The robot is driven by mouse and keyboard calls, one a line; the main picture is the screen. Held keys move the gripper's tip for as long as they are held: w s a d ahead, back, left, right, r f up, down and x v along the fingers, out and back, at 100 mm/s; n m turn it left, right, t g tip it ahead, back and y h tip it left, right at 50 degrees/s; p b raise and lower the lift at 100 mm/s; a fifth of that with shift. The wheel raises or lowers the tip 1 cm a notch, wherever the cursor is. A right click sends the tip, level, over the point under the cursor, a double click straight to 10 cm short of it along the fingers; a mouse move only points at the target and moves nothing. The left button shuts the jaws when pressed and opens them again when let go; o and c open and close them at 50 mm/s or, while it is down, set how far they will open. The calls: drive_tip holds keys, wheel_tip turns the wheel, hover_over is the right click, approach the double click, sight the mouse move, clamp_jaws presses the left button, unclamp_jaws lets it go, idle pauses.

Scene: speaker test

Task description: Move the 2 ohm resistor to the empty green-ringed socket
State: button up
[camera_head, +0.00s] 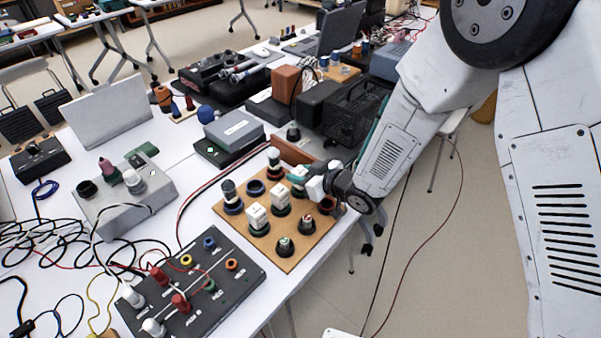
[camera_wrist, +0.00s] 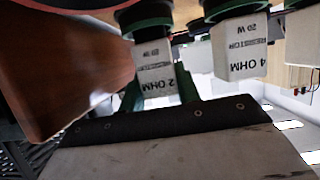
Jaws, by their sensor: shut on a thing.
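The 2 ohm resistor (camera_wrist: 155,72) is a white block with black lettering, upside down in the wrist view. My gripper (camera_wrist: 160,88) is shut on it, with a green finger on each side. A green ring (camera_wrist: 146,20) shows at the block's end; I cannot tell whether it is seated or just clear. In the head view my gripper (camera_head: 299,178) is at the right edge of the wooden board (camera_head: 293,263) and largely hides the block. A 4 ohm resistor (camera_wrist: 243,47) stands beside it at a green ring. I cannot pick out an empty green-ringed socket.
Other white blocks (camera_head: 256,217) and dark knobs (camera_head: 285,247) stand close together on the board. An open dark-ringed socket (camera_head: 255,188) lies at its back left. A black panel with plugs (camera_head: 200,285) is in front. A brown block (camera_wrist: 70,75) is close beside my gripper.

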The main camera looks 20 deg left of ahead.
drive_tip(key=shift+f, duration=0.2)
drive_tip(key=o, duration=1)
drive_tip(key=shift+r, duration=0.3)
drive_tip(key=v, duration=1.2)
drive_tip(key=shift+w+r, duration=0.1)
drive_tip(key=shift+r, duration=0.05)
